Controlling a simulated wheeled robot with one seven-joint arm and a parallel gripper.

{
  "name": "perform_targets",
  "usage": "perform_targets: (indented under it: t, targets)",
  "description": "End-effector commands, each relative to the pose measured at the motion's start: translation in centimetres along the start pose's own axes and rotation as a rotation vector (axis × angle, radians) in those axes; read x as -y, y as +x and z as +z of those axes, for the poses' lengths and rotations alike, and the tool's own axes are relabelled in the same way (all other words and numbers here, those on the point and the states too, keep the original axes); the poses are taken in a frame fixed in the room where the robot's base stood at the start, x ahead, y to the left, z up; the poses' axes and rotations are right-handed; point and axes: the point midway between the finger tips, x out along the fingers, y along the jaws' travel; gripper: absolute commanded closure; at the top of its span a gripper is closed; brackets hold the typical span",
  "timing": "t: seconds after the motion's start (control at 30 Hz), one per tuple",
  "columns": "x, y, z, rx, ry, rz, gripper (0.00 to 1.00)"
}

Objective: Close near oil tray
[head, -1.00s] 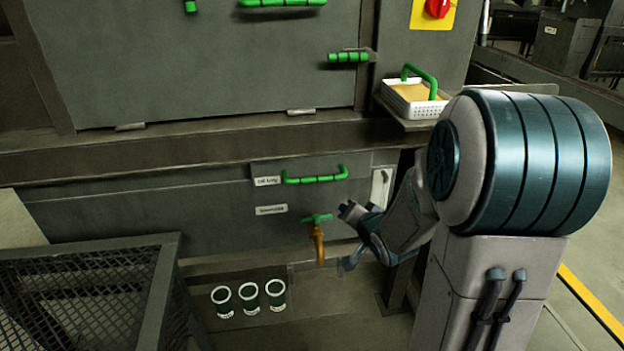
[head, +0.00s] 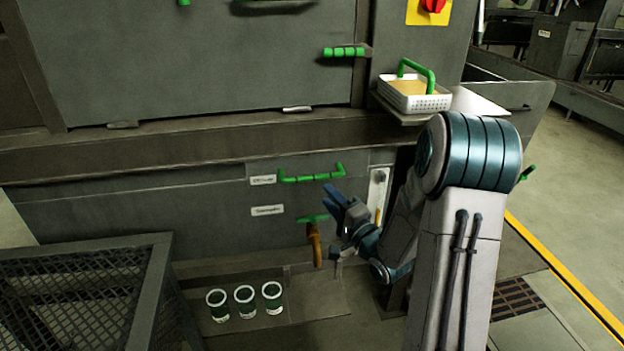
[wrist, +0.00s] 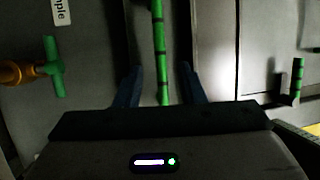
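The near oil tray (head: 215,192) is a grey drawer-like front below the press's ledge, with a green bar handle (head: 312,178) and a small white label (head: 263,180) beside it. I cannot tell how far it stands out. My gripper (head: 331,194) is just below the handle's right end in the head view, its dark blue fingers apart. In the wrist view, my gripper (wrist: 158,72) is open and empty, with the green handle (wrist: 158,45) running between its fingers. I cannot tell whether they touch it.
A green tap handle with a brass spout (head: 315,243) is just below my gripper. Three green-and-white cups (head: 244,301) stand on the lower shelf. A mesh-topped stand (head: 80,290) is at left. A white basket (head: 414,95) sits above on a side shelf. A grey panel (head: 525,100) juts out at right.

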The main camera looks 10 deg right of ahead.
Motion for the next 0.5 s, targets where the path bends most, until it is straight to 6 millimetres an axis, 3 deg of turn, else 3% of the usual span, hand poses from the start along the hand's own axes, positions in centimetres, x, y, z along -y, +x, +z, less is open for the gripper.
perform_targets:
  t: [0.2,0.5]
  targets:
    - [-0.1,4.8,0.1,0.001,-0.002,-0.001,0.64]
    - [0.0,8.6,0.0,0.0,-0.002,0.0,0.64]
